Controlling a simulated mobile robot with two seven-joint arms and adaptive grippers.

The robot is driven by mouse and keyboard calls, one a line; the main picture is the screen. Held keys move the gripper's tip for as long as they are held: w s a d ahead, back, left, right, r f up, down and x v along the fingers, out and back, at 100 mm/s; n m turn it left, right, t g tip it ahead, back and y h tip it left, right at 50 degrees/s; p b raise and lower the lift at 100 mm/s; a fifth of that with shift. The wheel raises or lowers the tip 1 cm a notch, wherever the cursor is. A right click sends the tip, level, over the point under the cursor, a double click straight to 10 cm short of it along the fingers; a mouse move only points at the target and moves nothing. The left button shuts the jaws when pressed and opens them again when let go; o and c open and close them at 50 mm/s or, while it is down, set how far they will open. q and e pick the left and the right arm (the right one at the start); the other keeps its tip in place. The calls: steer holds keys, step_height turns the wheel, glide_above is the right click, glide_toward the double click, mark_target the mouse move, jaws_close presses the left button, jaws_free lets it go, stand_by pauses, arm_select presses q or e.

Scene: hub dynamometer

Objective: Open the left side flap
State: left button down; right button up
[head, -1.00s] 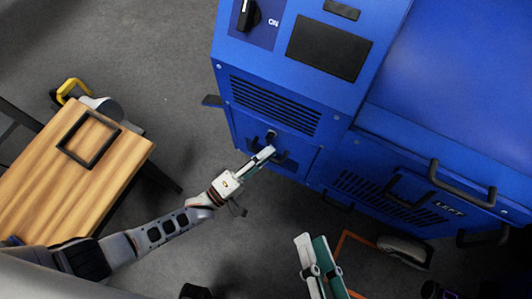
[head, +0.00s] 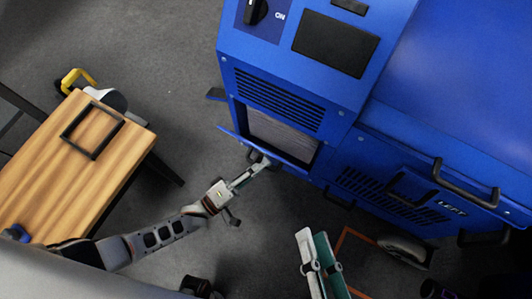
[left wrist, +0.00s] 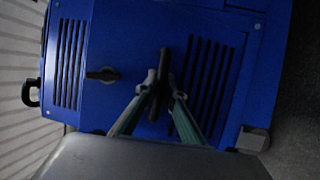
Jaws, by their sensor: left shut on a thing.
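A flap (head: 240,141) on the narrow face of the blue machine (head: 350,120) is tilted outward at its upper edge, baring an opening with a grey lining (head: 280,137). My left gripper (head: 260,163) is shut on the flap's dark handle; in the left wrist view the handle (left wrist: 164,66) stands between the fingertips (left wrist: 158,90). The flap's outer face is mostly hidden in the head view. My right gripper (head: 318,245) is at the lower middle, apart from the machine.
A wooden table (head: 50,190) with a black square frame (head: 91,131) stands at the left. Black handles (head: 466,190) jut from the long side. A wheel (head: 405,250) and an orange floor line (head: 341,245) lie below.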

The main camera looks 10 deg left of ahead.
arm_select(q)
steer(key=shift+s+a+f, duration=0.3)
steer(key=shift+s+f, duration=0.55)
steer(key=shift+s, duration=0.1)
steer(key=shift+s+a+f, duration=0.3)
steer(key=shift+s+f, duration=0.5)
steer(key=shift+s, duration=0.15)
